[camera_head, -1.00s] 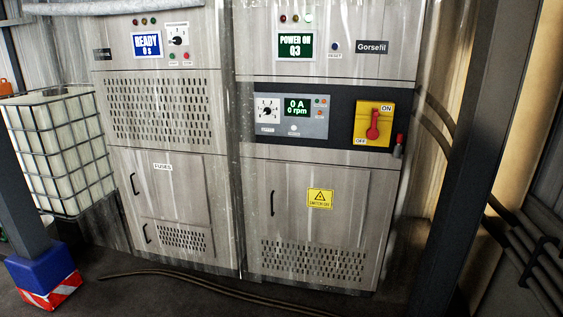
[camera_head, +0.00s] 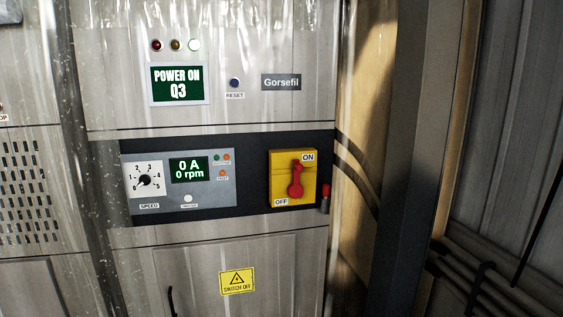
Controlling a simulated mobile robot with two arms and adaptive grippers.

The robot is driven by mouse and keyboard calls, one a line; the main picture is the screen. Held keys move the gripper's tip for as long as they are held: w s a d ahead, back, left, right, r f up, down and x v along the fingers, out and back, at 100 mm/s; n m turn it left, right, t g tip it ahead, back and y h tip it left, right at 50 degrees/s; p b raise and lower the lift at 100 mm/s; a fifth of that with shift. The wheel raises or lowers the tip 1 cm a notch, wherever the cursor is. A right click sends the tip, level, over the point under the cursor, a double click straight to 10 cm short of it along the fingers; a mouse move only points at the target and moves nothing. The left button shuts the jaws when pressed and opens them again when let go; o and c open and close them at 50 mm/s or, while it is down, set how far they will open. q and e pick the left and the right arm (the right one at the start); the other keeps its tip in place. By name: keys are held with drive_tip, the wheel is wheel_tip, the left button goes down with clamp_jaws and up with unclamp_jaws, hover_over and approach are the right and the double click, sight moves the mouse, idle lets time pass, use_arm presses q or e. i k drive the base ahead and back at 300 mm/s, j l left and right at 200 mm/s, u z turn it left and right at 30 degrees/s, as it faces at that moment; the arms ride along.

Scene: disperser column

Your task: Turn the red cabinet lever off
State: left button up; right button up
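The red cabinet lever (camera_head: 296,180) sits on a yellow plate (camera_head: 282,193) on the dark band of the grey cabinet, right of centre. The plate is marked ON at its upper right and OFF at its lower left. The lever stands nearly upright, with its upper end close to the ON label. The display (camera_head: 179,83) above reads POWER ON Q3, and a small screen (camera_head: 188,170) on the control panel reads 0 A and 0 rpm. Neither of my grippers shows in the head view.
A speed dial (camera_head: 145,180) is left of the lever. A small red-topped part (camera_head: 325,197) sticks out at the cabinet's right edge. A dark upright post (camera_head: 405,160) stands right of the cabinet, with pipes (camera_head: 490,285) beyond it. The space before the lever looks clear.

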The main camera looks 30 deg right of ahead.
sight(294, 190)
drive_tip(key=i+l, duration=0.25)
drive_tip(key=i, duration=0.15)
drive_tip(key=i+l, duration=0.3)
drive_tip(key=i+z, duration=0.05)
drive_tip(key=i, duration=0.05)
